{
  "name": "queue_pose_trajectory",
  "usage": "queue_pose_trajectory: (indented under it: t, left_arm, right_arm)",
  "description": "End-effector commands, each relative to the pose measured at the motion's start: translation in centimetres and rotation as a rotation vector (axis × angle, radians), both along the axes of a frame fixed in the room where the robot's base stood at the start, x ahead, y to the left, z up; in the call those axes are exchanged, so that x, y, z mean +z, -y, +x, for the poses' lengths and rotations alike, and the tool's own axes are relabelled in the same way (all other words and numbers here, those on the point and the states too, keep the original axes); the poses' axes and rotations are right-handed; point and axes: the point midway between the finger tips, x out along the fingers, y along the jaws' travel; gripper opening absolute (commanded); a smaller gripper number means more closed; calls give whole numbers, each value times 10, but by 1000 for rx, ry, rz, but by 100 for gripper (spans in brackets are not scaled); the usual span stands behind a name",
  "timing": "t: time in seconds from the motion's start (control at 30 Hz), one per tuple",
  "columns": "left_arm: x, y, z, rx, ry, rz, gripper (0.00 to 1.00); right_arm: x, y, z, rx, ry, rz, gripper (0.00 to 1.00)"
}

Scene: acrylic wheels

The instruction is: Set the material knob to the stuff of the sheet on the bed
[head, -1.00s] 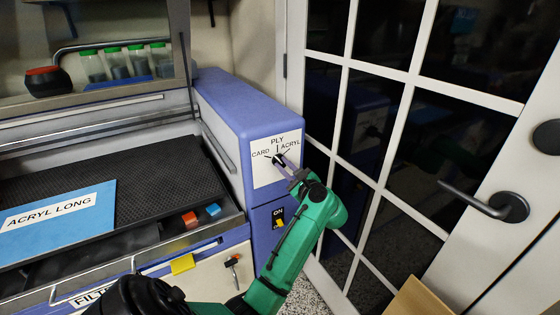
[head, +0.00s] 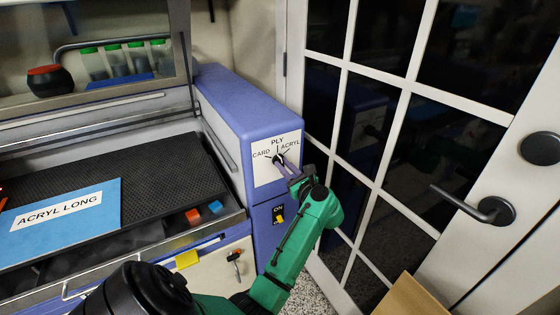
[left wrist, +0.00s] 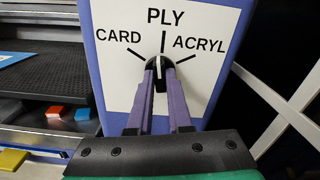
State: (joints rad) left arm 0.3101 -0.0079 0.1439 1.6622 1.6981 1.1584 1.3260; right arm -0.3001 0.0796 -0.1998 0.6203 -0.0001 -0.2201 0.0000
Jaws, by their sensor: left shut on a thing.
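A blue sheet (head: 85,222) labelled "ACRYL LONG" lies on the black perforated bed (head: 165,170). The material knob (left wrist: 150,68) is black with a white pointer line, on a white panel (head: 268,176) marked CARD at left, PLY at top and ACRYL at right. In the left wrist view the pointer stands about upright, toward the PLY mark. My left gripper (left wrist: 160,90) is shut on the knob, one purple-grey finger on each side; in the head view its fingers (head: 287,172) reach the panel from below right. My right gripper is not in view.
Red (head: 193,216) and blue (head: 215,207) blocks lie by the bed's front edge. A glazed door with a dark handle (head: 490,210) stands close on the right. Green-capped jars (head: 115,60) stand behind the raised lid.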

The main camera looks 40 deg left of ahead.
Motion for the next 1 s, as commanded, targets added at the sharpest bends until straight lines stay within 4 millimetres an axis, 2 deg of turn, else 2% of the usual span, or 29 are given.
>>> queue_pose_trajectory:
  t: [0.03, 0.47, 0.87, 1.0]
  left_arm:
    - [1, 0, -1, 1, -31, 4, 0]
    - [1, 1, -1, 1, -286, 79, 0]
    - [-2, 0, -1, 2, -336, 96, 0]
    - [1, 0, -1, 0, -394, 112, 0]
  right_arm:
    - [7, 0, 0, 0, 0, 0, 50]
    - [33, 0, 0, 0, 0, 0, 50]
    - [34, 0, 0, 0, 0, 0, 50]
    - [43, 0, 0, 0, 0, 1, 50]
